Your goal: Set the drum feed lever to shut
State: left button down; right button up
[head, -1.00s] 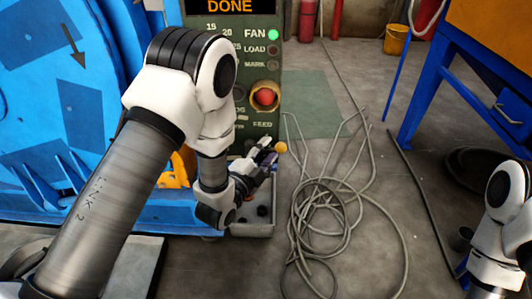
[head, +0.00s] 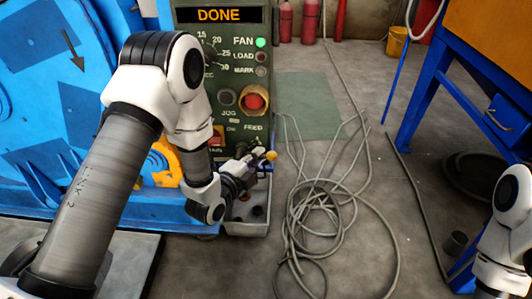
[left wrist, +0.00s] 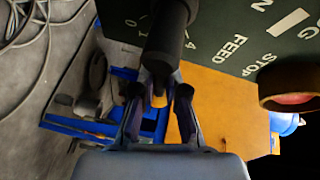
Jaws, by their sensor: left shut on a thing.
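The drum feed lever shows as a yellow knob (head: 270,156) at the lower right of the green control panel (head: 190,50), below the FEED label. In the left wrist view its dark shaft (left wrist: 168,40) runs from the panel down towards my fingers, with a bit of yellow between them. My left gripper (head: 250,164) is at the lever, shut on it, with one finger on each side (left wrist: 160,98). The lever's scale is partly hidden, so I cannot read its setting. My right gripper is out of view; only part of that arm shows at the right edge.
The panel display (head: 218,15) reads DONE and the FAN light is green. A red button (head: 254,101) sits above the lever. A grey tray (head: 246,228) is below it. Coiled cable (head: 325,220) lies on the floor to the right, beside a blue stand (head: 425,90).

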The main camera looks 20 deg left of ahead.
pick_arm(q)
jog(key=shift+d+f+m+g+y+p, duration=0.1)
jog(key=shift+f+m+g+y+p, duration=0.15)
jog(key=shift+m+p, duration=0.3)
jog(key=shift+f+m+g+y+p, duration=0.15)
jog(key=shift+m+g+p, duration=0.25)
jog(key=shift+p, duration=0.25)
jog(key=shift+f+m+g+y+p, duration=0.25)
jog(key=shift+f+m+y+p, duration=0.05)
jog(key=shift+m+p, duration=0.45)
jog(key=shift+s+a+f+m+g+y+p, duration=0.1)
jog(key=shift+a+f+m+g+y+p, duration=0.3)
jog(key=shift+f+m+y+p, duration=0.4)
jog(key=shift+s+a+f+m+g+y+p, duration=0.1)
jog(key=shift+a+f+m+g+y+p, duration=0.3)
jog(key=shift+m+p, duration=0.65)
jog(key=shift+d+f+y, duration=0.1)
jog(key=shift+f+y, duration=0.05)
jog(key=shift+y, duration=0.15)
jog(key=c, duration=1.2)
grip_release()
